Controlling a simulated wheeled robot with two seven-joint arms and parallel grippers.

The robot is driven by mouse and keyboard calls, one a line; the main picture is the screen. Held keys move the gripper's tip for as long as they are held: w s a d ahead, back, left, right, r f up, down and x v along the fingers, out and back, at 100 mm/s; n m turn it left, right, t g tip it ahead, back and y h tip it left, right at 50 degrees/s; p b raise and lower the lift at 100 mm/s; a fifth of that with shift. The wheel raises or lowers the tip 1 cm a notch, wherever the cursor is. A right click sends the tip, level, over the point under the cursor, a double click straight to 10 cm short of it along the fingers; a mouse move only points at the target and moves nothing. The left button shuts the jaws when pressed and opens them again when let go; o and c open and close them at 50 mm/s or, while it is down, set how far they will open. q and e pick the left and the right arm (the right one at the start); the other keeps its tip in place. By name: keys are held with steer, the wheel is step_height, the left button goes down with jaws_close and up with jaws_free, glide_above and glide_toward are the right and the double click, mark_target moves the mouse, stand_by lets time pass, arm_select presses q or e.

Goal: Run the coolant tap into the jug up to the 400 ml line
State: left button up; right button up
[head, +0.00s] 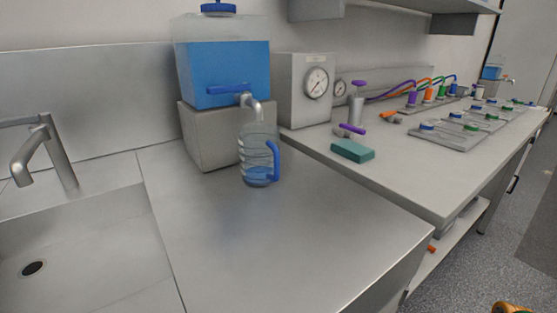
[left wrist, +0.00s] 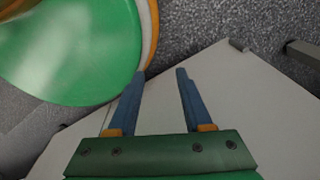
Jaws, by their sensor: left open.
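The coolant tank (head: 226,75) is clear with blue coolant and stands on a grey block. Its tap (head: 252,104) has a blue lever (head: 228,89) lying roughly level across the front. The clear jug (head: 257,145) stands upright on the steel counter under the spout, its blue handle (head: 275,160) to the right. A shallow layer of blue liquid shows in its bottom. The line marks are too small to read. My left gripper (left wrist: 157,75) is open and empty in the left wrist view, away from the jug and tap. My right gripper is in neither view.
A sink with a faucet (head: 45,155) is at the left. A gauge box (head: 305,88) stands right of the tank. A teal block (head: 352,151) and battery trays (head: 455,134) lie on the right bench. The steel counter (head: 270,240) in front of the jug is clear.

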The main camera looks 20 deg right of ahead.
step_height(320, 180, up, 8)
steer(key=p, duration=0.9)
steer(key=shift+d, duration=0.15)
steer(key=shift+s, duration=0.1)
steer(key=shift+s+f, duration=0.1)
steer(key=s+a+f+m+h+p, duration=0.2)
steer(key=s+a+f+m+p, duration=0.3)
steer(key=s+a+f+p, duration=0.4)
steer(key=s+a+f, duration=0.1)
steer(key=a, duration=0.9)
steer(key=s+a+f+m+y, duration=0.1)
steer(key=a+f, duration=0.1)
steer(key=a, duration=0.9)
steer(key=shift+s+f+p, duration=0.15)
steer(key=shift+p, duration=0.15)
